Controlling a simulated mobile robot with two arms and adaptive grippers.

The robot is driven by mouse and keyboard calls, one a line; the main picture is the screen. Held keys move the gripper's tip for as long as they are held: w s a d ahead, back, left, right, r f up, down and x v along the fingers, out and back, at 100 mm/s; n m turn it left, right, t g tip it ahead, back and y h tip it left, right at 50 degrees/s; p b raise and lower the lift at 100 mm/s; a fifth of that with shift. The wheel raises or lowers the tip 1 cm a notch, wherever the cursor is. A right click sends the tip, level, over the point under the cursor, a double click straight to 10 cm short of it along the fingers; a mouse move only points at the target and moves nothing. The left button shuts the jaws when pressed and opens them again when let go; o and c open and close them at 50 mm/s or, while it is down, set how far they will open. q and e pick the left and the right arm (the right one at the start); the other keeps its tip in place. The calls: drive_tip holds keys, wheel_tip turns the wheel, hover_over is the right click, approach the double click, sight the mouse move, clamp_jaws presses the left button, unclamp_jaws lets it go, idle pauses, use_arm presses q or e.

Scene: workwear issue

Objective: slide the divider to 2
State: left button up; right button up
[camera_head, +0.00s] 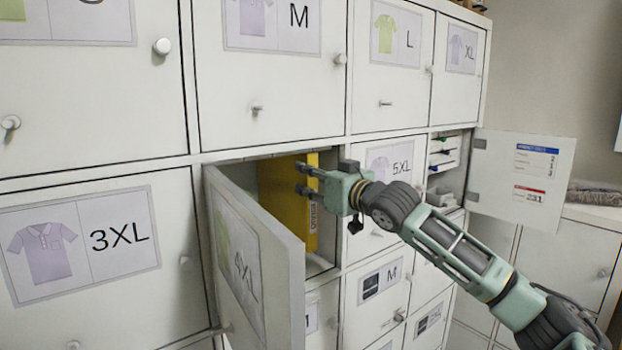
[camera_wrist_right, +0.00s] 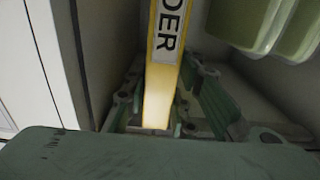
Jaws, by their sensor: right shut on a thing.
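The yellow divider (camera_head: 290,196) stands upright inside the open 4XL compartment. Its front edge, with a white label whose visible letters read "DER", shows in the right wrist view (camera_wrist_right: 164,95). My right gripper (camera_head: 308,180) reaches in at the compartment's front and is shut on the divider's front edge, with a finger on each side (camera_wrist_right: 163,112). The 4XL door (camera_head: 253,262) hangs open to the left. No number marks for the divider show in either view. My left gripper is not in view.
Closed lockers with size labels surround the compartment, including 3XL (camera_head: 85,245) and 5XL (camera_head: 390,165). Another small door (camera_head: 522,178) stands open at the right. Green items (camera_wrist_right: 262,25) lie to the divider's right in the wrist view.

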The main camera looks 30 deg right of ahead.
clamp_jaws()
drive_tip(key=a, duration=1)
drive_tip(key=shift+s+a+b, duration=0.15)
drive_tip(key=shift+s+b, duration=0.15)
drive_tip(key=shift+s, duration=0.1)
drive_tip(key=o, duration=1.1)
unclamp_jaws()
drive_tip(key=shift+c, duration=0.2)
drive_tip(key=s, duration=1.2)
drive_tip(key=shift+d, duration=0.45)
